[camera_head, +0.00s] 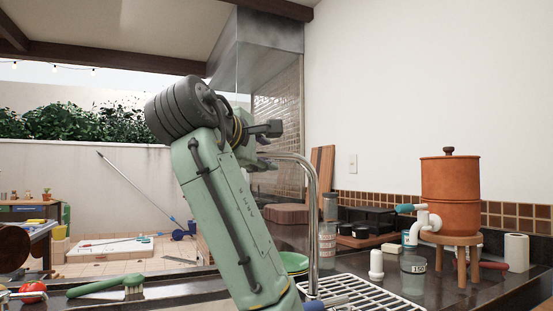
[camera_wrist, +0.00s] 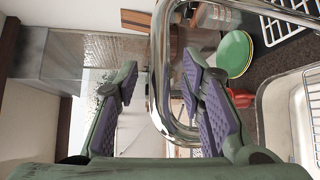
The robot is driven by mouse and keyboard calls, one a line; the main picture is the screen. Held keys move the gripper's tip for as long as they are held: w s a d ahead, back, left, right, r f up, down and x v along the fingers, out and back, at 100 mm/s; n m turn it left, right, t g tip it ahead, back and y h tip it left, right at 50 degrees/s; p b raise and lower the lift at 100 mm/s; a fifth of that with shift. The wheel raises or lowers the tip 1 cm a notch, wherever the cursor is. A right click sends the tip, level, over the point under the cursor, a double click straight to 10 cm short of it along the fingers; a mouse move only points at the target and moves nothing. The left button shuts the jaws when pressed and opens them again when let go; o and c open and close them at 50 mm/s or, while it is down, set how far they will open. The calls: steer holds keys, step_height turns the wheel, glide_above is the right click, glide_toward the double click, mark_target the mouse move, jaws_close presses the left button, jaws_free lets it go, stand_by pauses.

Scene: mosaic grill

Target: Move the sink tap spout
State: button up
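The sink tap spout (camera_head: 312,210) is a tall chrome pipe that rises beside the sink and bends left at its top. In the wrist view the curved spout (camera_wrist: 156,75) runs between my two fingers, and its lower bend passes behind the right finger. My gripper (camera_wrist: 160,62) is open, with purple pads apart on either side of the pipe. The pads do not appear closed on it; how deep the pipe sits between them is unclear. In the head view my gripper (camera_head: 262,150) is at the spout's bent end, partly hidden by my arm.
A white dish rack (camera_head: 370,293) stands right of the tap base. A green plate (camera_head: 293,263) lies behind my arm; stacked green plates (camera_wrist: 234,55) show in the wrist view. A clay water filter (camera_head: 450,195), a glass (camera_head: 413,275) and a paper roll (camera_head: 516,252) stand farther right.

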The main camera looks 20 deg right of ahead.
mark_target(275, 159)
steer(key=p+x, duration=0.1)
steer(key=x, duration=0.6)
steer(key=shift+w+d, duration=0.15)
steer(key=shift+w, duration=0.05)
steer(key=shift+c, duration=0.3)
jaws_close()
stand_by(0.5)
